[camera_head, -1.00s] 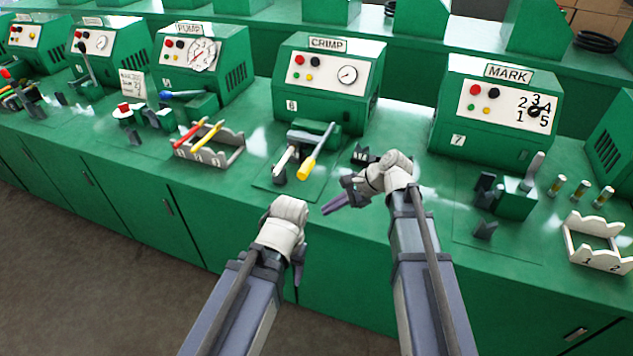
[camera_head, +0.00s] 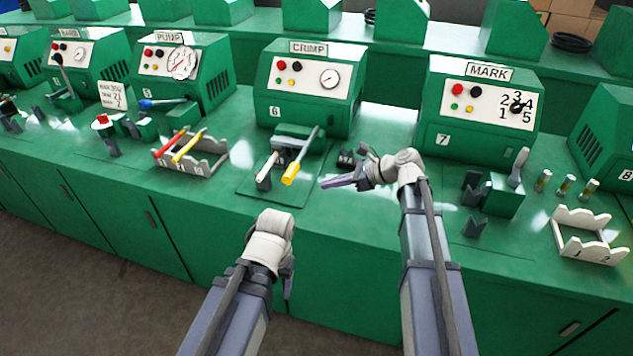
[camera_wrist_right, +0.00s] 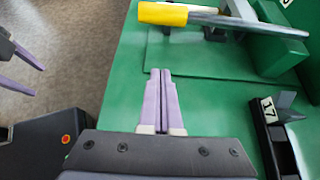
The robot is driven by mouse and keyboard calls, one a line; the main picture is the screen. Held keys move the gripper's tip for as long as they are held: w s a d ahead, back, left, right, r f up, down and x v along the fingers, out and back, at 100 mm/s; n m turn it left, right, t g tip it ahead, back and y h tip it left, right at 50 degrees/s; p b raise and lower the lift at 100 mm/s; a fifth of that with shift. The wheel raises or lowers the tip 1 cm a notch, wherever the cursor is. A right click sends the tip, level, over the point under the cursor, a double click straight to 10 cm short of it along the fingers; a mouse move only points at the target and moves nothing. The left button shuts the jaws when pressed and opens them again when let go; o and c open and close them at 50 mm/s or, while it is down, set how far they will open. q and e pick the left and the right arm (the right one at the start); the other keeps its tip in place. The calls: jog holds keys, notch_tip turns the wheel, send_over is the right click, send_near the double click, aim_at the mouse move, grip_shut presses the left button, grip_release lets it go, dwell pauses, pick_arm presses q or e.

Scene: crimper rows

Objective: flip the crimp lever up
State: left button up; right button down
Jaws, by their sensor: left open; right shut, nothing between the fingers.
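The crimp lever (camera_head: 291,173) has a yellow grip and a grey shaft. It slants down toward the bench's front edge from the crimp press (camera_head: 296,138), below the CRIMP box (camera_head: 310,85). In the right wrist view the yellow grip (camera_wrist_right: 163,14) lies at the top, beyond my fingertips. My right gripper (camera_head: 324,185) is shut and empty, to the right of the grip and apart from it. Its closed fingers (camera_wrist_right: 161,72) point toward the lever in the wrist view. My left gripper (camera_head: 287,292) is open and low before the bench front; its fingers (camera_wrist_right: 20,58) show at the wrist view's left.
A rack (camera_head: 207,163) with red and yellow handles stands left. The MARK box (camera_head: 476,110) is at right.

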jog(key=b+x, duration=0.4)
jog(key=x, duration=0.5)
jog(key=shift+f+b, duration=0.25)
jog(key=shift+b, duration=0.05)
jog(key=shift+a+r+p, duration=0.1)
jog(key=shift+r+p, duration=0.75)
jog(key=shift+p, duration=0.05)
jog(key=shift+w+a+r+p, duration=0.1)
jog(key=shift+a+r+p, duration=0.05)
jog(key=shift+r+p, duration=0.55)
jog(key=shift+w+a+r+p, duration=0.1)
jog(key=shift+r+p, duration=0.5)
jog(key=shift+r, duration=0.05)
jog(key=shift+r, duration=0.1)
